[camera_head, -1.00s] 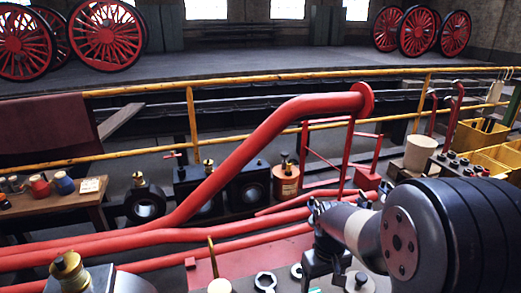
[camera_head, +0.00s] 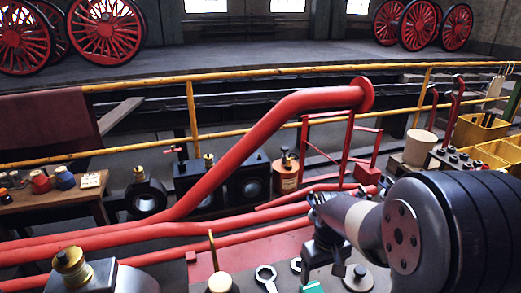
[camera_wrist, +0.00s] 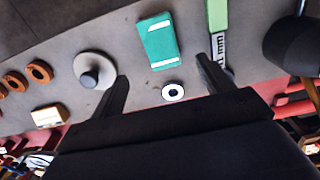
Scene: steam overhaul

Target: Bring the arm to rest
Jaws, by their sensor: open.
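In the head view my gripper (camera_head: 328,272) points down over the bench at the lower right, partly covered by my arm. The fingers appear apart from these things.
A red pipe (camera_head: 250,140) rises across the middle, behind the bench. A wrench (camera_head: 266,277) and a brass-topped fitting (camera_head: 70,265) are on the bench. Yellow bins (camera_head: 480,130) stand at the right. A small table (camera_head: 70,205) with spools is at the left.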

